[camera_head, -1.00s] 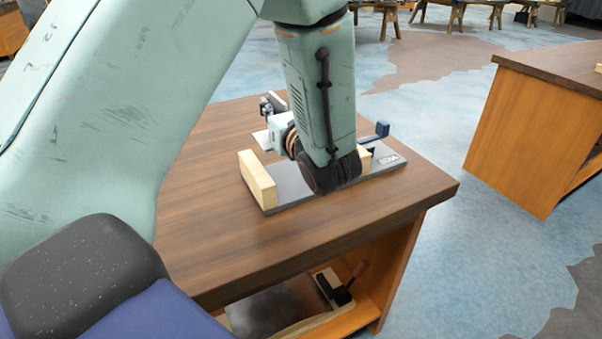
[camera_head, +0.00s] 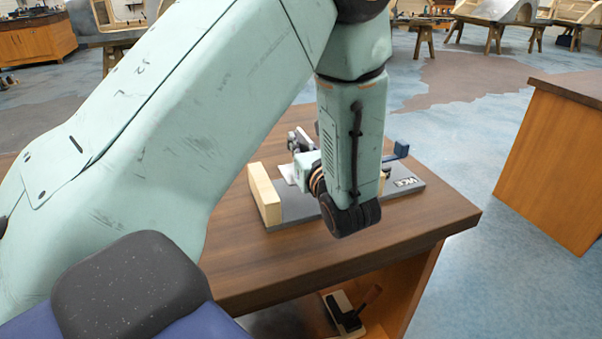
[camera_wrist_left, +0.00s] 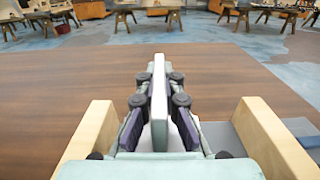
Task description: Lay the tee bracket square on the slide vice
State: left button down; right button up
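The slide vice stands on the bench with a dark grey base (camera_head: 408,184), a lettered end and a pale wooden jaw (camera_head: 265,195). Its wooden jaws also flank my gripper in the left wrist view, at left (camera_wrist_left: 92,135) and right (camera_wrist_left: 270,135). My left gripper (camera_wrist_left: 158,100) is shut on a thin pale plate, seen edge-on and upright, which looks like the tee bracket (camera_wrist_left: 159,88). The bracket's lower part is hidden, so I cannot tell whether it touches the vice. In the head view my forearm covers much of the vice. My right gripper is out of view.
The brown bench top (camera_head: 260,262) is clear in front of the vice. Another wooden bench (camera_head: 555,160) stands at right across a floor gap. A clamp-like tool (camera_head: 350,312) lies on the shelf below.

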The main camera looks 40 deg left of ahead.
pick_arm(q)
notch_tip(320, 180, down, 2)
jog(key=shift+a+f, duration=0.15)
jog(key=shift+f, duration=0.1)
notch_tip(320, 180, down, 2)
jog(key=shift+s+f+b, duration=0.1)
jog(key=shift+s+b, duration=0.05)
jog(key=shift+b, duration=0.55)
jog(key=shift+f, duration=0.25)
jog(key=shift+w, duration=0.25)
jog(key=shift+s+f, duration=0.1)
jog(key=shift+s, duration=0.1)
jog(key=c, duration=1.6)
grip_release()
jog(key=shift+w+f, duration=0.1)
jog(key=shift+w, duration=0.05)
jog(key=shift+o, duration=0.4)
